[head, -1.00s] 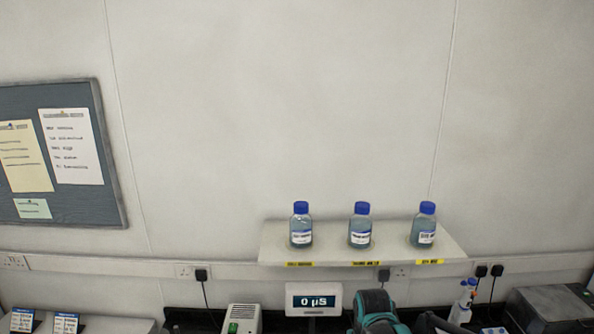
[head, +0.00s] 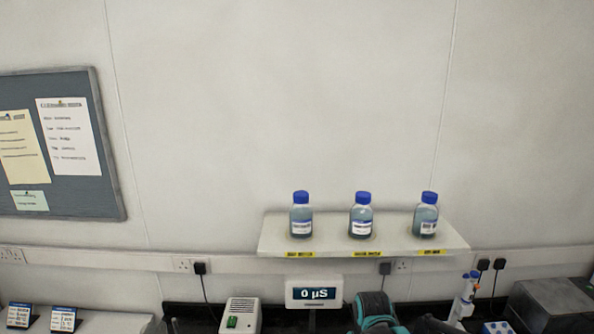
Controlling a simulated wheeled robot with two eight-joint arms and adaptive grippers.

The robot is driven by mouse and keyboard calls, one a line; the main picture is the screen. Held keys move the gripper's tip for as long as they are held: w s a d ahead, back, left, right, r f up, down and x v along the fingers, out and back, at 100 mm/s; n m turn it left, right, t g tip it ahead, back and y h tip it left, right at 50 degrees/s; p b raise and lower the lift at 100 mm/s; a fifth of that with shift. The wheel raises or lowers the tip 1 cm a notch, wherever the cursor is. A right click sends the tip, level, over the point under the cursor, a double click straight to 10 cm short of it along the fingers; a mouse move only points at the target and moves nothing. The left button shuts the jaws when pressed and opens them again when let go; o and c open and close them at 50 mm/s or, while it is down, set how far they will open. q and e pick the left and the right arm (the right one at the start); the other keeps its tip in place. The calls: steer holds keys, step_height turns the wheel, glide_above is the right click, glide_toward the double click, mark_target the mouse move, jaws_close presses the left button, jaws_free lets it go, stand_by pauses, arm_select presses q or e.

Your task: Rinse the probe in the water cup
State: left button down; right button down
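Neither the probe nor the water cup can be made out in the head view. A white meter (head: 314,293) stands at the bottom middle, and its dark display reads 0 µS. Neither of my grippers is in view. The bench top in front of the meter is cut off by the bottom edge.
A wall shelf (head: 393,246) holds three blue-capped bottles (head: 301,216).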

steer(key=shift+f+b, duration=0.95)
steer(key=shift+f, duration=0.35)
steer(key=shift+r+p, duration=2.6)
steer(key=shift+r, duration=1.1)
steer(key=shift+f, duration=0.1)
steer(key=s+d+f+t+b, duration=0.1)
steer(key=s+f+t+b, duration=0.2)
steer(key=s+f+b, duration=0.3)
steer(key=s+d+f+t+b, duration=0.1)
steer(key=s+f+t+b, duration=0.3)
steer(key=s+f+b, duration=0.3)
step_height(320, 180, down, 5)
steer(key=b, duration=1.1)
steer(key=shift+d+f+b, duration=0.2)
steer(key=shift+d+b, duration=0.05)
steer(key=shift+b, duration=0.15)
